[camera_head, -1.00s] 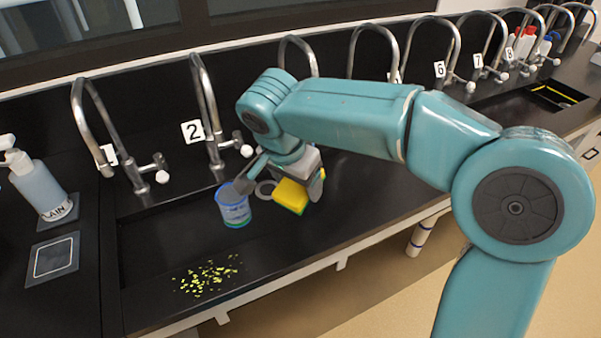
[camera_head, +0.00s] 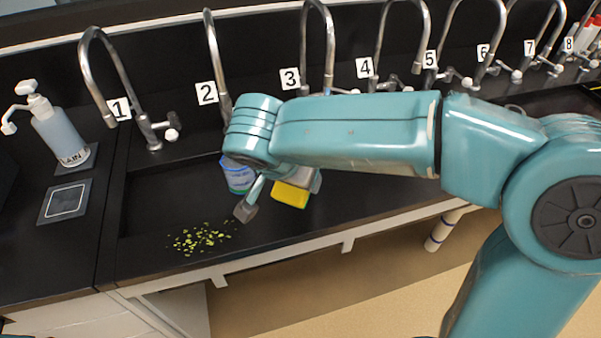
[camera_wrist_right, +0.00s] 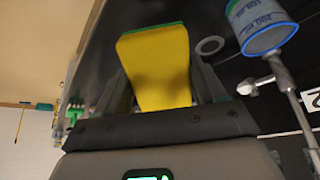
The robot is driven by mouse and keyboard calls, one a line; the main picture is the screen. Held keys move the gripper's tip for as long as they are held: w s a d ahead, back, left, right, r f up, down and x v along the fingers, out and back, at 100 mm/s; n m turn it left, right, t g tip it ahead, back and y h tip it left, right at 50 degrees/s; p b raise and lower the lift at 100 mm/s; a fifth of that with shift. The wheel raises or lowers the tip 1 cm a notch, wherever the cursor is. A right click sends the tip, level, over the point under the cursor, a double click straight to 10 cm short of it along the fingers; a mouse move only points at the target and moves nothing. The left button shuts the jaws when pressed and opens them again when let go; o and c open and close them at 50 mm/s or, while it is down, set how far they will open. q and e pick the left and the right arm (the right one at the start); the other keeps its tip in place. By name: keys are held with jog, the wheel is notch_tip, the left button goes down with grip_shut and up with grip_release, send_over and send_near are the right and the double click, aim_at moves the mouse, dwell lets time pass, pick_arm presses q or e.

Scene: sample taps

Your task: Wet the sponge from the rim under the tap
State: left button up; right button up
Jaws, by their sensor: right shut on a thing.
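My right gripper (camera_head: 280,196) is shut on a yellow sponge (camera_head: 291,195) with a green layer. It holds the sponge above the front part of the black sink area, right of a blue-labelled beaker (camera_head: 239,177). In the right wrist view the sponge (camera_wrist_right: 158,68) sits between the two fingers, and the beaker (camera_wrist_right: 262,25) is at the upper right. Tap 1 (camera_head: 107,66) stands at the left and tap 2 (camera_head: 214,55) behind my arm, its lower part hidden. I see no running water. My left gripper is out of view.
A soap bottle (camera_head: 58,130) and a framed pad (camera_head: 66,202) are at the far left. More numbered taps line the back to the right. A ring (camera_wrist_right: 209,46) shows beside the sponge in the wrist view.

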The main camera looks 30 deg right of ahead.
jog(key=w+d+f+p, duration=0.2)
jog(key=w+d, duration=0.6)
jog(key=d, duration=0.3)
jog(key=shift+w+f, duration=0.25)
jog(key=shift+f, duration=0.15)
jog(key=shift+a, duration=0.1)
dwell(0.4)
jog(key=s+a+b, duration=0.4)
jog(key=s+a, duration=0.1)
jog(key=a, duration=0.1)
jog(key=shift+a, duration=0.15)
dwell(0.4)
dwell(1.1)
